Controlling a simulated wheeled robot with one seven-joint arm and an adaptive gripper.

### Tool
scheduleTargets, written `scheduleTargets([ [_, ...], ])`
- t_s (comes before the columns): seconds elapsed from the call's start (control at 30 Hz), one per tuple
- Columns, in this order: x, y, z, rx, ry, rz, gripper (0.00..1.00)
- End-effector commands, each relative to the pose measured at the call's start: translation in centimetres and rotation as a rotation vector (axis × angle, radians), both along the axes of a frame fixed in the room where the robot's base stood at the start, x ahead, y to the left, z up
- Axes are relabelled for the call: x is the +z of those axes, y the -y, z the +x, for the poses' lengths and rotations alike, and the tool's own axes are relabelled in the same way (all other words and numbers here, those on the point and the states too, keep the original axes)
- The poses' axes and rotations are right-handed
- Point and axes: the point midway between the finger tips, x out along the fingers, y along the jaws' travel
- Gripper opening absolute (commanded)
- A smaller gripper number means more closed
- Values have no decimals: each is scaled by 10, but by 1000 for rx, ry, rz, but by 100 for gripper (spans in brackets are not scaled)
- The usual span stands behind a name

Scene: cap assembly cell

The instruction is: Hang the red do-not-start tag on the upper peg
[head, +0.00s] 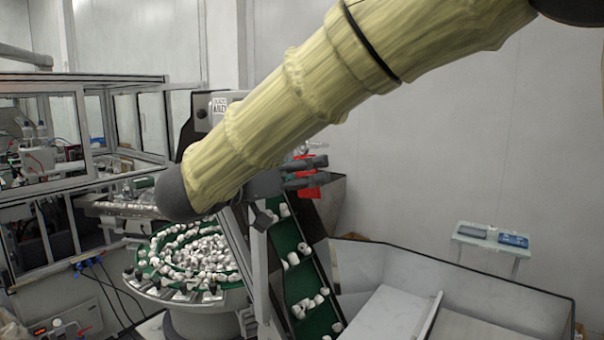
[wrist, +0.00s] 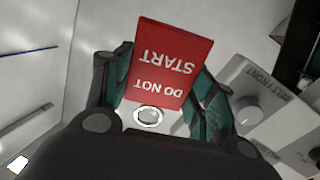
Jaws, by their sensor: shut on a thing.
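The red tag (wrist: 168,62) reads "DO NOT START" upside down in the wrist view. It sits between the two fingers of my gripper (wrist: 165,82), which is shut on it. A pale ring (wrist: 148,115) shows at the tag's lower edge there; I cannot tell whether it belongs to the tag. In the head view, my gripper (head: 318,172) points right, beside the top of the green conveyor, and part of the red tag (head: 307,191) shows at its fingers. I cannot make out the upper peg in either view; my arm covers part of the machine.
A grey panel marked "BELT FRONT" with a round knob (wrist: 248,110) is close on the right in the wrist view. The inclined green conveyor (head: 297,272) carries white caps. A round cap feeder (head: 190,300) stands at left, and a metal hopper (head: 335,195) is behind my gripper.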

Motion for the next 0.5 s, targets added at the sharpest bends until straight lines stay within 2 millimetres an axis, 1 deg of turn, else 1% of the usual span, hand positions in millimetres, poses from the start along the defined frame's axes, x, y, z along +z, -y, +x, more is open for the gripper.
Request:
scheduleTargets([
  [0.5,-5,13,18,0,-1,-1,38],
])
